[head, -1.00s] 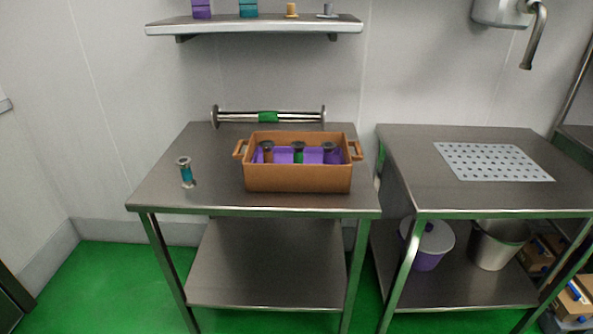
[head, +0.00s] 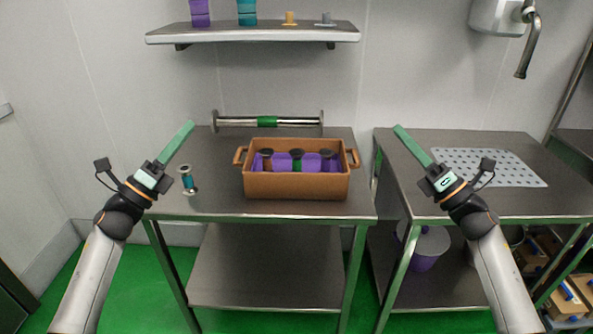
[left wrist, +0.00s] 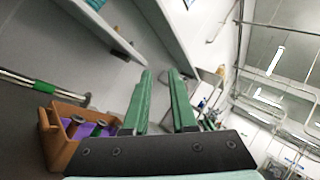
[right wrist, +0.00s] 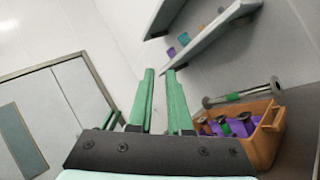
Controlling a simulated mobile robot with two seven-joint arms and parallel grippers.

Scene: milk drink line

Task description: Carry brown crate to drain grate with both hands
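The brown crate (head: 297,186) stands on the left steel table, with a handle at each end and a purple insert with several dark-topped spools inside. It also shows in the left wrist view (left wrist: 60,150) and in the right wrist view (right wrist: 264,146). The drain grate (head: 486,167), a pale perforated plate, lies on the right table. My left gripper (head: 190,126) is raised left of the crate, apart from it. My right gripper (head: 399,130) is raised right of the crate, in front of the grate. In the wrist views both grippers have their green fingers apart, with nothing between them.
A teal spool (head: 188,181) stands on the left table, left of the crate. A steel bar with a green band (head: 267,121) lies behind the crate. A gap separates the two tables. A wall shelf (head: 253,35) and a tap (head: 531,45) are above.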

